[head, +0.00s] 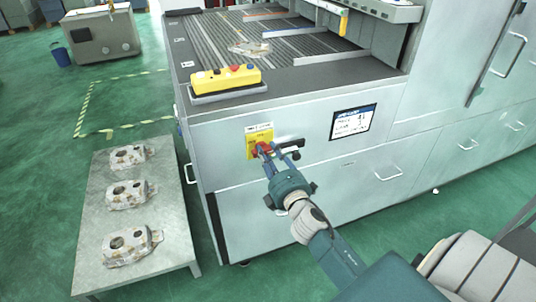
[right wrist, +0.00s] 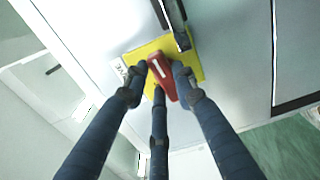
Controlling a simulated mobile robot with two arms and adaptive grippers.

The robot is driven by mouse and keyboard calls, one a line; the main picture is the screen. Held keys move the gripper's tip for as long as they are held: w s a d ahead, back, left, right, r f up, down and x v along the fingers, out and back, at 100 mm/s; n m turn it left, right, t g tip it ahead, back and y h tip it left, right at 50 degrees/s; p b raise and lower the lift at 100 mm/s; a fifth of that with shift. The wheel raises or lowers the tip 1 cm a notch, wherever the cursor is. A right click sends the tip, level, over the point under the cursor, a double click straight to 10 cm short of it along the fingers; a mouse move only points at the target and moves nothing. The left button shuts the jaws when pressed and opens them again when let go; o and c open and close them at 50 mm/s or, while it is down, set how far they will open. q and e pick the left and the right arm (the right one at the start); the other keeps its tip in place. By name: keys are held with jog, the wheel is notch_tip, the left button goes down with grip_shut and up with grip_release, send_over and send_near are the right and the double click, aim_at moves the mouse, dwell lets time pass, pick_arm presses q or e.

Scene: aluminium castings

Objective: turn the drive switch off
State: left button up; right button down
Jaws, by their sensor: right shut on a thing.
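The drive switch is a red handle (right wrist: 162,78) on a yellow plate (right wrist: 193,62) on the machine's front. In the head view the yellow plate (head: 259,134) sits below the yellow button box, and the red handle (head: 262,149) shows in part behind my fingers. My right gripper (head: 272,153) reaches the switch from below right. In the right wrist view my right gripper (right wrist: 160,80) has its fingers closed around the red handle, which lies tilted with a white mark on it. My left gripper is not in view.
A black bar handle (head: 292,146) sits right beside the switch, with a display screen (head: 353,121) further right. A yellow button box (head: 225,80) rests on the ledge above. A grey table (head: 168,225) with three castings stands to the left. Green floor lies around it.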

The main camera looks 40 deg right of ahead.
jog(key=shift+f+m, duration=0.1)
jog(key=shift+m, duration=0.4)
jog(key=c, duration=1.4)
grip_release()
jog(key=shift+s, duration=0.1)
jog(key=v, duration=1.2)
